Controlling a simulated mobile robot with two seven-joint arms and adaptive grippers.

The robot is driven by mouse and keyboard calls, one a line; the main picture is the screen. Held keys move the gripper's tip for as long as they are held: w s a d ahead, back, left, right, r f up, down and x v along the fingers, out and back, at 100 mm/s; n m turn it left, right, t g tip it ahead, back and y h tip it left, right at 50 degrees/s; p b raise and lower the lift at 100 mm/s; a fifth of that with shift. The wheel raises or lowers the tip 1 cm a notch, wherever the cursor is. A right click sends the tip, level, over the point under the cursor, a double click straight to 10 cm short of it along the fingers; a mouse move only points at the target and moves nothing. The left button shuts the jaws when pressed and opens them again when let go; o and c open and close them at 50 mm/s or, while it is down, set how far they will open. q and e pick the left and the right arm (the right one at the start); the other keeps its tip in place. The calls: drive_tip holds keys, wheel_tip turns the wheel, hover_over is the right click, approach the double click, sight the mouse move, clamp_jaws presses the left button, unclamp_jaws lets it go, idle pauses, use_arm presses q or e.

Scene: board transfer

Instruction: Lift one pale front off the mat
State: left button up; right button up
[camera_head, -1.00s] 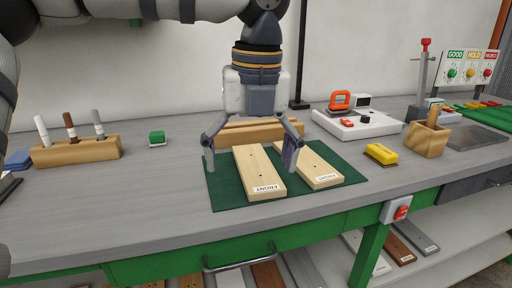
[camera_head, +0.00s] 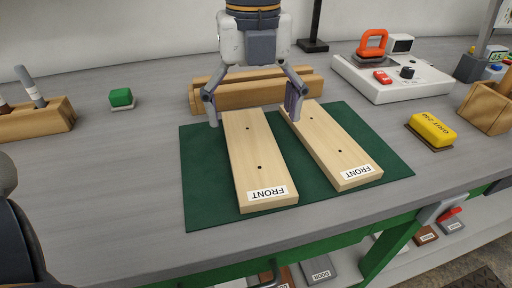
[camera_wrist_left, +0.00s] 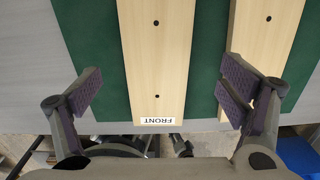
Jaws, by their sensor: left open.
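Two pale wooden fronts lie side by side on a dark green mat (camera_head: 205,200), each with a FRONT label at its near end and small dark holes. The left pale front (camera_head: 255,165) also shows in the left wrist view (camera_wrist_left: 157,60). The right pale front (camera_head: 335,145) lies slightly angled away from it. My left gripper (camera_head: 252,112) is open and empty, fingers pointing down. In the left wrist view its fingers (camera_wrist_left: 163,95) stand either side of the left front, the right finger overlapping the right front. Its height above them is unclear. My right gripper is not seen.
A wooden block (camera_head: 215,95) stands behind the mat. A white device with an orange handle (camera_head: 395,80) and a yellow block (camera_head: 432,130) are to the right. A pen holder (camera_head: 45,122) and green block (camera_head: 121,98) are left. Bare bench lies left of the mat.

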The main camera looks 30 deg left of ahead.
sight(253, 146)
use_arm(q)
drive_tip(key=f, duration=0.3)
drive_tip(key=s+f+b, duration=0.1)
drive_tip(key=shift+d+f, duration=0.3)
drive_tip(key=shift+f, duration=0.2)
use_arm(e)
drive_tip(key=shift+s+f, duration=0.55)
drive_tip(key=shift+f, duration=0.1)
use_arm(q)
drive_tip(key=c, duration=1.4)
